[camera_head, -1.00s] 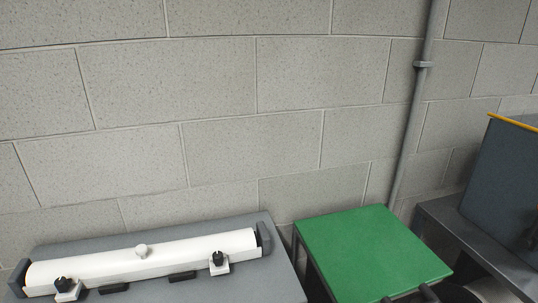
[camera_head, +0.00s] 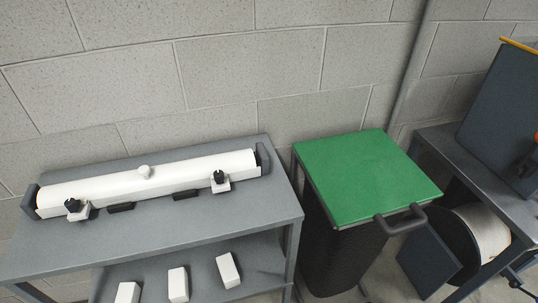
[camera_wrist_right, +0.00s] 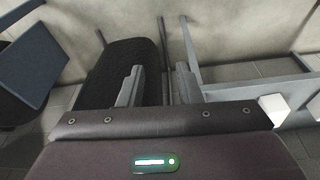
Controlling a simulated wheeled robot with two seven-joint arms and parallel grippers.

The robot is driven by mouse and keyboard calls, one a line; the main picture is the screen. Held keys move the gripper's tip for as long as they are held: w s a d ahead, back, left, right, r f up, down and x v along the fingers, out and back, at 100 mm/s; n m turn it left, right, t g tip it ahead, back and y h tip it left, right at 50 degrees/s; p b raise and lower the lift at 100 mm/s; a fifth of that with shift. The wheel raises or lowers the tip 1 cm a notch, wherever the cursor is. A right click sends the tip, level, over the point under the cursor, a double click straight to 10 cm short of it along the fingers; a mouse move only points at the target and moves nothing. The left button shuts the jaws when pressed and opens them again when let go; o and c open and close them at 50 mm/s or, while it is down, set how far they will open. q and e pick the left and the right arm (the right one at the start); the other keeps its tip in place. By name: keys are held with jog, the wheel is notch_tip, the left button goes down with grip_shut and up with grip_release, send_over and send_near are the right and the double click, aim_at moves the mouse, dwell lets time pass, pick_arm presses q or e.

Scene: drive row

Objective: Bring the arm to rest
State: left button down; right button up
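Neither of my arms shows in the camera_head view. In the right wrist view my right gripper (camera_wrist_right: 160,85) has its two grey fingers apart, with a gap between them and nothing held. Beyond the fingers is the dark bin (camera_wrist_right: 118,70), apart from them as far as I can tell. My left gripper is in no view.
A grey table (camera_head: 150,228) bears a long white roller housing (camera_head: 110,183) with black knobs. White blocks (camera_head: 178,284) lie on its lower shelf. A bin with a green lid (camera_head: 365,175) stands beside it. At right is another grey table (camera_head: 470,155) with a dark box (camera_head: 505,120).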

jog(key=s+d+f, duration=0.1)
jog(key=s+f, duration=0.3)
jog(key=f, duration=0.4)
jog(key=s+f, duration=0.4)
jog(key=f, duration=0.4)
jog(key=s+d+f+g, duration=0.1)
jog(key=s+d+f, duration=0.2)
jog(key=s+f, duration=0.7)
jog(key=s, duration=0.4)
jog(key=shift+s+f+g, duration=0.15)
jog(key=shift+g, duration=0.15)
